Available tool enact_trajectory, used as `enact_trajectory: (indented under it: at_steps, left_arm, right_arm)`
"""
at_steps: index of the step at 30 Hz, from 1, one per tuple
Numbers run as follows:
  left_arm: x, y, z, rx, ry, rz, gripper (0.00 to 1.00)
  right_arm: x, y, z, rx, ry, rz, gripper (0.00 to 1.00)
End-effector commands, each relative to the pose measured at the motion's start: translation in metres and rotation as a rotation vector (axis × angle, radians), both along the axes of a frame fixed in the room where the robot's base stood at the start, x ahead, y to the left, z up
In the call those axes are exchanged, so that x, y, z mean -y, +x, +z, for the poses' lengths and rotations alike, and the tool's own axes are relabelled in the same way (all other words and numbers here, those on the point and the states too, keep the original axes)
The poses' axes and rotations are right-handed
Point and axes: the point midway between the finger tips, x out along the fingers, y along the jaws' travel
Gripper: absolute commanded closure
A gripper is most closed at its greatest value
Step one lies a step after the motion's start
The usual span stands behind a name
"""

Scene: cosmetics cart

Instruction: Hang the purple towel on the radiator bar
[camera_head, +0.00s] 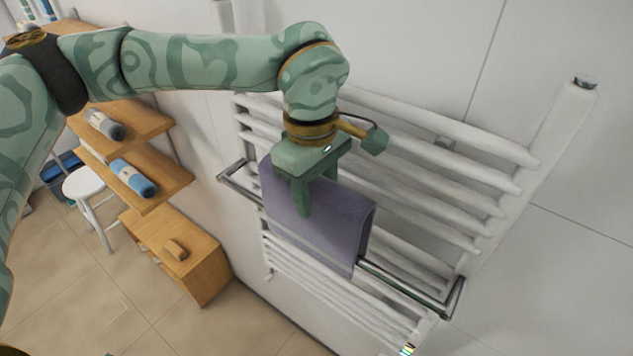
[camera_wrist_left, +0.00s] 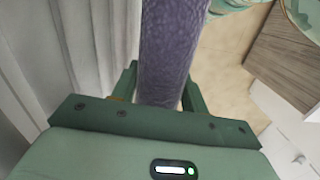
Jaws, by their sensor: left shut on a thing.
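The purple towel (camera_head: 322,222) is draped over the metal bar (camera_head: 405,287) on the front of the white radiator (camera_head: 490,205). Its front part hangs down below the bar, and the bar shows on both sides of it. My left gripper (camera_head: 315,195) is at the towel's top edge, shut on it from above. In the left wrist view the towel (camera_wrist_left: 172,50) runs between the two fingers (camera_wrist_left: 160,95). The part of the towel behind the bar is mostly hidden. My right gripper is not in view.
Wooden shelves on the left hold a blue rolled towel (camera_head: 132,177) and a grey one (camera_head: 104,124). A wooden cabinet (camera_head: 180,250) and a white stool (camera_head: 84,184) stand on the tiled floor. The wall right of the radiator is bare.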

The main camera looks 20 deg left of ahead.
Motion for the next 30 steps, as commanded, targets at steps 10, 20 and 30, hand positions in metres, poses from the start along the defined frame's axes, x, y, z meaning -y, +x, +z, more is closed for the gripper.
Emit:
enact_trajectory:
  at_steps: [10,20,30]
  left_arm:
    - [0.000,0.000,-0.046,0.000,-0.001,0.000,1.00]
    - [0.000,0.000,-0.085,0.000,0.000,-0.001,1.00]
    - [0.000,0.000,-0.110,0.000,0.000,0.000,1.00]
  right_arm:
    - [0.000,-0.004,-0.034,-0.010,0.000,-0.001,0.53]
    - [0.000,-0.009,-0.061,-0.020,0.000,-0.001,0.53]
    - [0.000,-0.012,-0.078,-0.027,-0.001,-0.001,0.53]
